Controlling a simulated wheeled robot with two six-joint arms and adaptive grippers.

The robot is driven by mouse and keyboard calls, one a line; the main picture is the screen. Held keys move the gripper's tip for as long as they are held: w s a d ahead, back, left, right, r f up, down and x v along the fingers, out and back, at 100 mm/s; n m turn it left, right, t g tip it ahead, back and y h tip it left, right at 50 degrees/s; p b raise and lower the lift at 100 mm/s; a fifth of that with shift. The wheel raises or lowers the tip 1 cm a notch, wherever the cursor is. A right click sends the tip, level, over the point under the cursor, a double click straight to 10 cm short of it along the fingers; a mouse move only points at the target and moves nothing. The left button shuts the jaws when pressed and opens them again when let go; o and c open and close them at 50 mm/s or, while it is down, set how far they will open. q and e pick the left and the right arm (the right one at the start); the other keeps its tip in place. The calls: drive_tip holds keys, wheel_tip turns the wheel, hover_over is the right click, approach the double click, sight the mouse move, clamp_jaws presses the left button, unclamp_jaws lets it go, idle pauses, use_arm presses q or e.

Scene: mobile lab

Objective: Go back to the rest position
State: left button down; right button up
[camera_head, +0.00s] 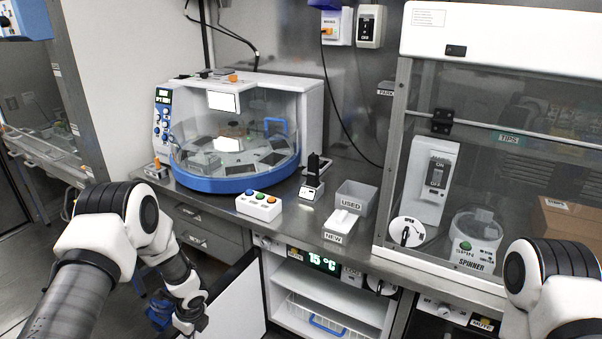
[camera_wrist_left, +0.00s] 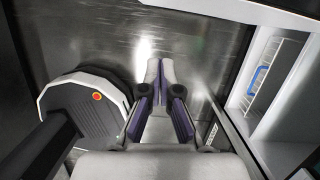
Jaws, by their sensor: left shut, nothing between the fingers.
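My left gripper (camera_wrist_left: 160,65) shows in the left wrist view with its two fingers together and nothing between them. It points over the bare grey floor. In the head view my left arm bends down at the lower left, and its wrist is low, left of the open white cabinet door (camera_head: 240,299). The fingertips cannot be made out clearly there. Part of my right arm shows at the right edge of the head view; its gripper is out of view.
The open fridge compartment under the counter holds a wire basket with a blue handle (camera_head: 327,326), also seen at right in the wrist view (camera_wrist_left: 259,80). On the counter stand a blue-and-white machine (camera_head: 232,183), a button box (camera_head: 259,206) and a "USED" bin (camera_head: 356,196).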

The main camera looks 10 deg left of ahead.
use_arm(q)
drive_tip(key=s+d+f+n+g+h, duration=0.25)
drive_tip(key=s+d, duration=0.35)
drive_tip(key=s, duration=0.5)
drive_tip(key=s+d+f+n+g+h, duration=0.1)
drive_tip(key=s+d+f+n, duration=0.15)
drive_tip(key=s+d, duration=0.6)
drive_tip(key=s+a+r+n+t, duration=0.1)
drive_tip(key=s+r+n+t, duration=0.2)
drive_tip(key=s+n, duration=0.6)
drive_tip(key=n, duration=0.7)
drive_tip(key=shift+s+a+r+n+y, duration=0.3)
drive_tip(key=shift+s+a+r+y, duration=0.05)
